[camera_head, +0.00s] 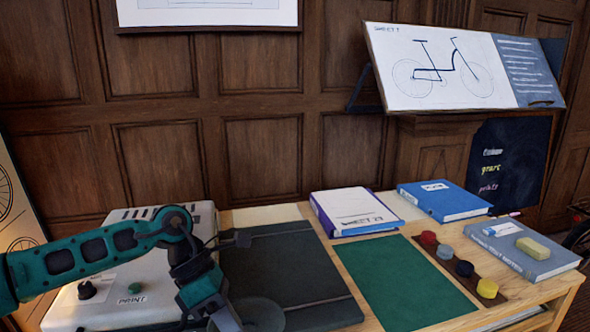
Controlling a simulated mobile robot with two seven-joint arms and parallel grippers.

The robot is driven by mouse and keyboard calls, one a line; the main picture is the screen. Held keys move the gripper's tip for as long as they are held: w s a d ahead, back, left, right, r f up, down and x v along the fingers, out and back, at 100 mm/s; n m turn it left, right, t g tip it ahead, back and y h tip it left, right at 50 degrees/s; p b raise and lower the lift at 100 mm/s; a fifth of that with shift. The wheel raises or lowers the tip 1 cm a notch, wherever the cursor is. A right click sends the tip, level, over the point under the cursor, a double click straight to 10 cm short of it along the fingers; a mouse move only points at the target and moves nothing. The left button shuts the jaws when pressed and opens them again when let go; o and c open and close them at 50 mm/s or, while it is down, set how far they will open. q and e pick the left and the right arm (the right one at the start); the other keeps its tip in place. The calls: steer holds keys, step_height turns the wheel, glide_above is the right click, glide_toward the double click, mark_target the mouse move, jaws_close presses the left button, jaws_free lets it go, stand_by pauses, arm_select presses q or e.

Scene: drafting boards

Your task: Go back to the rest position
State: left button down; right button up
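My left arm comes in from the left in teal and black, and bends down at the wrist over the grey machine marked PRINT (130,290) and the edge of the dark board. My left gripper (226,318) points down at the bottom edge of the picture. Its fingertips are cut off or unclear, so I cannot tell whether it is open or shut, or whether it holds anything. A round, see-through grey disc (262,314) shows beside it, partly cut off. My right gripper is not in view.
A dark board (290,265) and a green mat (405,285) lie on the wooden table. Behind them are a white-and-purple book (355,208) and a blue book (443,200). Several coloured round pots (487,288) and a grey book with a yellow block (532,248) stand at right.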

arm_select(q)
steer(key=s+d+r+n+t+h, duration=0.1)
steer(key=s+d+r+n+h, duration=0.2)
steer(key=d+h, duration=0.4)
steer(key=s+d+r+n+h, duration=0.1)
steer(key=s+d+n+h, duration=0.2)
steer(key=d+n+h, duration=0.4)
steer(key=w+a+f+n+t+y, duration=0.2)
steer(key=a+f+n+t+y, duration=0.55)
steer(key=n, duration=0.75)
steer(key=w+a+f+n+t+y, duration=0.1)
steer(key=a+f+n+t+y, duration=0.4)
steer(key=n+t, duration=0.8)
steer(key=s+a+f+n+g+y, duration=0.6)
steer(key=s+a+f+n, duration=0.3)
steer(key=f, duration=0.4)
steer(key=shift+s+a+n+g, duration=0.35)
steer(key=shift+s+n+g, duration=0.25)
steer(key=shift+s, duration=0.55)
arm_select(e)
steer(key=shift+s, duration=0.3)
